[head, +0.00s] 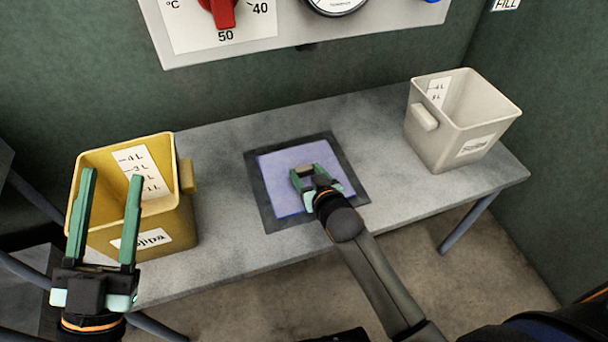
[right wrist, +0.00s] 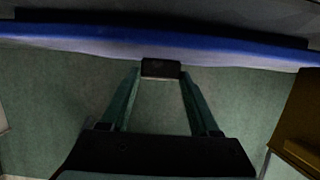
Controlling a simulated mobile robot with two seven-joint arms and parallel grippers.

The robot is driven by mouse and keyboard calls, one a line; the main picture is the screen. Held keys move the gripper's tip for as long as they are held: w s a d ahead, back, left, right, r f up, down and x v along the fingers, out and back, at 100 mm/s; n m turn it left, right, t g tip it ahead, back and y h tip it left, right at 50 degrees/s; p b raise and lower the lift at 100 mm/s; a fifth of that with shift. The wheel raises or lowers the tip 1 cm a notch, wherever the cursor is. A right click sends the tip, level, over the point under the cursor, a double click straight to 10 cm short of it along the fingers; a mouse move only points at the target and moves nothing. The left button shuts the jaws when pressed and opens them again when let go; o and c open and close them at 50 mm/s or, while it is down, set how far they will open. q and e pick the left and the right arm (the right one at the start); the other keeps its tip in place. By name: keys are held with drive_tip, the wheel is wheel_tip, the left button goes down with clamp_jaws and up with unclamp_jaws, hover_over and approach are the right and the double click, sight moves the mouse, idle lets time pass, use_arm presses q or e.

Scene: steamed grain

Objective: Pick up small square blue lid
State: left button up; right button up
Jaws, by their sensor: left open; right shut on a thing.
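The square blue lid (head: 275,185) lies flat over a dark square frame (head: 268,219) at the middle of the table. In the right wrist view the lid (right wrist: 90,38) shows as a blue-edged slab with a small black handle (right wrist: 162,68). My right gripper (head: 309,176) is over the lid's middle. It is shut on the black handle, which sits between its fingertips. I cannot tell whether the lid is touching the frame or slightly raised. My left gripper (head: 111,176) is open and empty, in front of the yellow container at the left.
A yellow container (head: 183,218) stands at the table's left end and an off-white container (head: 440,150) at the right end. A panel with dials (head: 290,30) is on the green wall. The grey table (head: 375,135) is bare between the lid and the off-white container.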

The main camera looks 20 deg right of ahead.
clamp_jaws()
drive_tip(key=shift+r, duration=0.1)
